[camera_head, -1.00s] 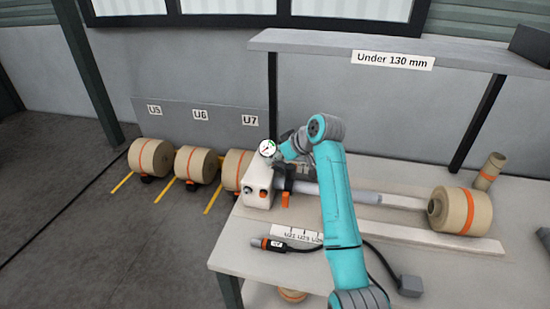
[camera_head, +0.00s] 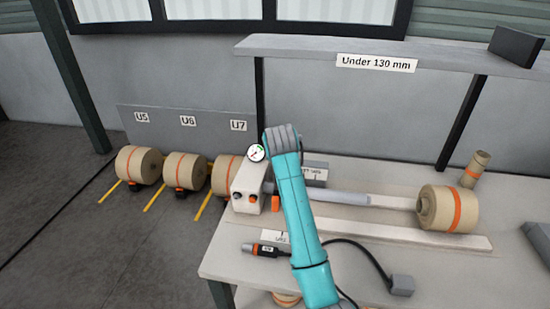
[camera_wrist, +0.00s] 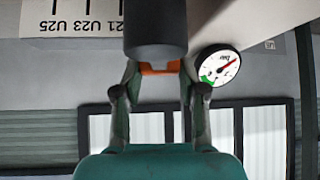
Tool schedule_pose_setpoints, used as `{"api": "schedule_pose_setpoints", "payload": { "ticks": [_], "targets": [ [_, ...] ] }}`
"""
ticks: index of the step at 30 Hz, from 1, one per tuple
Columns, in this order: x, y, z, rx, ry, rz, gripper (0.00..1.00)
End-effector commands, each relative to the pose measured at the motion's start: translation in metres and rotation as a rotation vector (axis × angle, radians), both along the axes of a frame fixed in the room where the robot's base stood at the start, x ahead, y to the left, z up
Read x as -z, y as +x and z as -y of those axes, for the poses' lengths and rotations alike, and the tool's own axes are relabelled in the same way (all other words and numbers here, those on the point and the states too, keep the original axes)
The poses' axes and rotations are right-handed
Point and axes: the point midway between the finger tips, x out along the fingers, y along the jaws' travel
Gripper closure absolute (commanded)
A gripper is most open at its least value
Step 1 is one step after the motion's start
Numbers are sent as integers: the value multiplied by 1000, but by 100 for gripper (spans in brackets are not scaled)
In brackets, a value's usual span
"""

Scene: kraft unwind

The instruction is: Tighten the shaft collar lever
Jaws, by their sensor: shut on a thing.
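In the wrist view, the orange lever (camera_wrist: 160,68) lies across between the fingertips of my gripper (camera_wrist: 157,72), which is shut on it. A dark round collar end (camera_wrist: 155,28) sits right against the lever. In the head view, an orange piece (camera_head: 276,202), likely the lever, shows at the collar beside the white unit (camera_head: 248,188). My teal arm hides the gripper and most of the collar there. The grey shaft (camera_head: 345,197) runs right from behind the arm.
A pressure gauge (camera_head: 257,152) tops the white unit; it is close beside my right finger in the wrist view (camera_wrist: 218,64). A kraft roll (camera_head: 448,209) sits at the shaft's right. A shelf (camera_head: 385,52) spans above. A cabled handheld tool (camera_head: 265,249) lies in front.

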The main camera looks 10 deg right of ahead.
Motion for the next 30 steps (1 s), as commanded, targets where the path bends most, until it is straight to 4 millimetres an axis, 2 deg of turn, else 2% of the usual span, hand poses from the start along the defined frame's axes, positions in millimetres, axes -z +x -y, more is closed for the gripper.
{"api": "schedule_pose_setpoints", "payload": {
  "ticks": [12, 28, 29, 30],
  "targets": [
    [1, -2, 9, 179, 0, -3, 100],
    [2, -3, 12, 203, 0, -4, 100],
    [2, -3, 12, 203, 0, -5, 54],
    [2, -3, 12, 203, 0, -5, 44]
  ]
}}
